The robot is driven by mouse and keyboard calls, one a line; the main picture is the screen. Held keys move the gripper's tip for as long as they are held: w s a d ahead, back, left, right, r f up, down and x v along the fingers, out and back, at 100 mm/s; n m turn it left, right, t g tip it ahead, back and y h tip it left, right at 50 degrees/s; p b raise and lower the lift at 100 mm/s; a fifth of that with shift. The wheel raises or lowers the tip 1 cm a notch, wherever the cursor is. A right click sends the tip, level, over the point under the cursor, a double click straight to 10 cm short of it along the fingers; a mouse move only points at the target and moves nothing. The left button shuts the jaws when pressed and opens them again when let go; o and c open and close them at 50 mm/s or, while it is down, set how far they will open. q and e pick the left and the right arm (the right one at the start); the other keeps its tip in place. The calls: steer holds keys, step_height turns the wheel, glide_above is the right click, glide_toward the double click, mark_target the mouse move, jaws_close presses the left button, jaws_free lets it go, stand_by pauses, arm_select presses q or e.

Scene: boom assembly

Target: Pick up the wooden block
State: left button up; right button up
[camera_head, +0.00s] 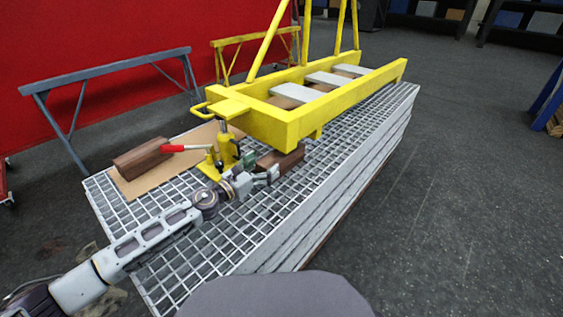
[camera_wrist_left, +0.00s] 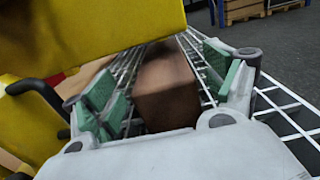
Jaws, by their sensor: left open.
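A brown wooden block (camera_head: 284,158) lies on the grating, partly under the front end of the yellow frame. My left gripper (camera_head: 263,168) is at its near end, low over the grating. In the left wrist view the block (camera_wrist_left: 166,92) lies between the two open fingers with green pads, with its end face toward the palm. A second brown block (camera_head: 142,158) lies on a cardboard sheet to the left. My right gripper is not in view.
A yellow jack (camera_head: 226,150) with a red-ended handle (camera_head: 178,149) stands close beside my left gripper. The yellow boom frame (camera_head: 310,110) overhangs the block, and its yellow part fills the upper left of the wrist view. The near right grating (camera_head: 300,210) is clear.

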mark_target(274, 158)
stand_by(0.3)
arm_select(q)
steer(key=shift+f+b+x, duration=0.2)
steer(key=shift+b+x, duration=0.5)
steer(key=shift+x, duration=1.9)
steer(key=shift+c, duration=0.2)
steer(key=shift+s, duration=0.1)
steer(key=c, duration=1.3)
steer(key=shift+r, duration=0.15)
